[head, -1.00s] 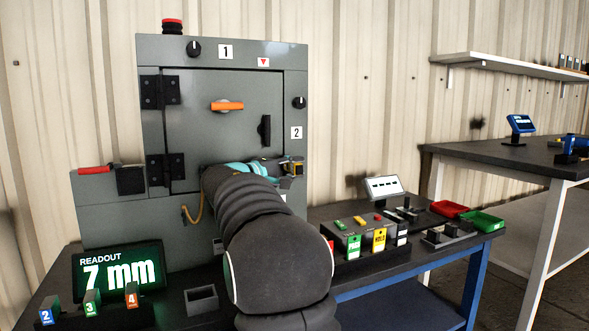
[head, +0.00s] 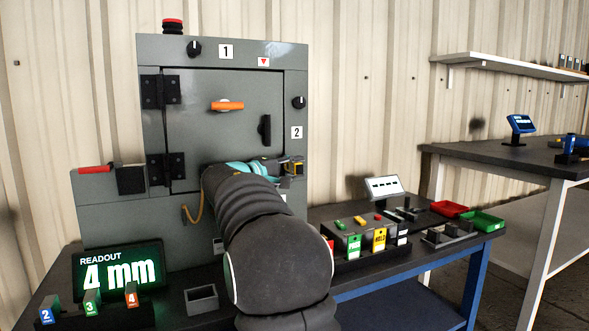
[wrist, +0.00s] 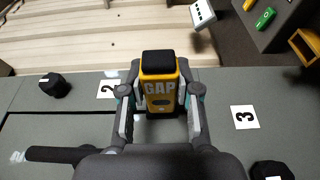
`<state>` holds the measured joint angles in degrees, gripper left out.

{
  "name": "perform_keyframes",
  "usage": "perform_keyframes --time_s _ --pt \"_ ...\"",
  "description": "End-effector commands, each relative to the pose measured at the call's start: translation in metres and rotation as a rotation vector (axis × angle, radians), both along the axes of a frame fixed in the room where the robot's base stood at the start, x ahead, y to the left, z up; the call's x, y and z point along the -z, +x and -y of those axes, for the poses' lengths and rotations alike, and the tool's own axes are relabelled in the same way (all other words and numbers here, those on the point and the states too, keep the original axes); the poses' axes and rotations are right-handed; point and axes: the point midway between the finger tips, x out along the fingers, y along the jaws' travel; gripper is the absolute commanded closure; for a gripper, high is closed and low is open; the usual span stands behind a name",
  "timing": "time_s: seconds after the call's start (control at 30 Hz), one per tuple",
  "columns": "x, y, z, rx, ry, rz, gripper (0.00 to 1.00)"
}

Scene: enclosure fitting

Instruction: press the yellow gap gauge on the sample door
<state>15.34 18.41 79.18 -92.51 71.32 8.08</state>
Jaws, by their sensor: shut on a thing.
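The yellow gap gauge (wrist: 159,88), marked GAP and black at one end, is between the fingers of my gripper (wrist: 160,104). In the head view a small yellow part of the gauge (head: 296,168) shows at the cabinet's right edge. My gripper is shut on it, low beside the right side of the grey sample door (head: 200,105). The door looks closed, with an orange handle (head: 227,106) and a black latch handle (head: 265,131). My arm hides the door's lower right corner. I cannot tell whether the gauge touches the cabinet. The green readout (head: 118,274) shows 4 mm.
Numbered blocks (head: 90,304) stand before the readout, and a small open grey box (head: 201,299) sits near my arm. A button box (head: 365,238), a tilted screen (head: 384,188) and red and green trays (head: 482,221) are at right. Wall behind.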

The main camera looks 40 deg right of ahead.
Motion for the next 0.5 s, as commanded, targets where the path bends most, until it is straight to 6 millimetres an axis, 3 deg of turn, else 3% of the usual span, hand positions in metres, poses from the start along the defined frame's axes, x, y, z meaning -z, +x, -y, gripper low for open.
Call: perform_keyframes --time_s 0.27,0.5 --pt "0.000 0.000 0.000 -0.004 -0.002 0.001 1.00" --pt "0.002 -0.015 -0.003 -0.003 -0.002 0.001 1.00"
